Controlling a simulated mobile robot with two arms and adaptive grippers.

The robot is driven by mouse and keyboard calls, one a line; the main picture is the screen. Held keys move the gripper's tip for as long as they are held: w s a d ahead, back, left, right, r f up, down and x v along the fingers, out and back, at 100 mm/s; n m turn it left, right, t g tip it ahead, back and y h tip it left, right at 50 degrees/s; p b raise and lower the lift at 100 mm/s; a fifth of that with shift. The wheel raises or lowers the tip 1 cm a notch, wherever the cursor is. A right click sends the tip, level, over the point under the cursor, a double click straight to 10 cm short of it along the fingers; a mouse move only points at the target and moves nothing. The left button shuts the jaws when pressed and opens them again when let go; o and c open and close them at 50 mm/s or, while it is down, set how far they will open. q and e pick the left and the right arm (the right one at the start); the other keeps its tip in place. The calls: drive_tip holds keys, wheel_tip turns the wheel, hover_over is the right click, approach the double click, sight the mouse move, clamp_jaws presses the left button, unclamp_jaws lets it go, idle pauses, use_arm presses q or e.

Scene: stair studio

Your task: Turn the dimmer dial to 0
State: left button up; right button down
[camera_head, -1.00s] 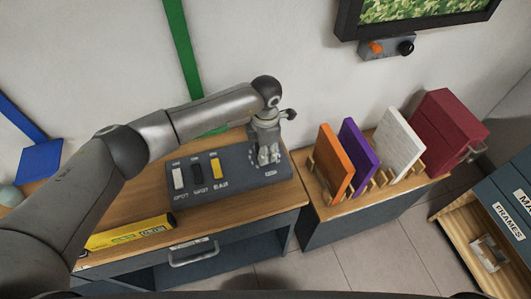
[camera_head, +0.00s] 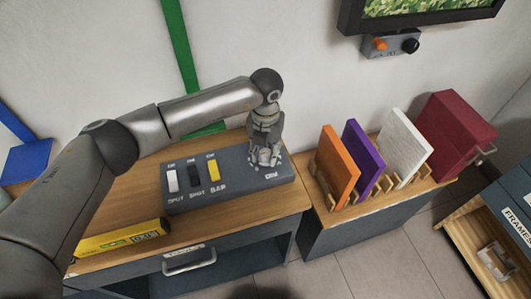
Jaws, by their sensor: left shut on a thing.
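The grey control box (camera_head: 233,191) sits on the wooden desk top in the head view. It has a white slider (camera_head: 172,181), a black slider (camera_head: 194,175) and a yellow slider (camera_head: 214,169) on its left part. My left gripper (camera_head: 265,157) points down at the right end of the box, with its fingers low over the spot above the small "DIM" label. It is shut on the dimmer dial, which the fingers hide, so its setting cannot be read. My right gripper is not in view.
A yellow box (camera_head: 123,238) lies at the desk's front left. An orange panel (camera_head: 337,166), a purple panel (camera_head: 363,157) and a white panel (camera_head: 404,147) stand in a rack at right, beside a dark red box (camera_head: 455,135). A wall unit (camera_head: 391,45) hangs above.

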sight(265, 152)
use_arm(q)
drive_tip(key=n+b, duration=0.1)
drive_tip(key=n, duration=0.3)
drive_tip(key=shift+f, duration=0.1)
drive_tip(key=shift+n+b, duration=0.35)
drive_tip(key=shift+n, duration=0.95)
drive_tip(key=o, duration=1.1)
drive_tip(key=shift+c, duration=0.2)
drive_tip(key=shift+r, duration=0.4)
wheel_tip(265, 152, up, 11)
drive_tip(key=shift+r, duration=0.2)
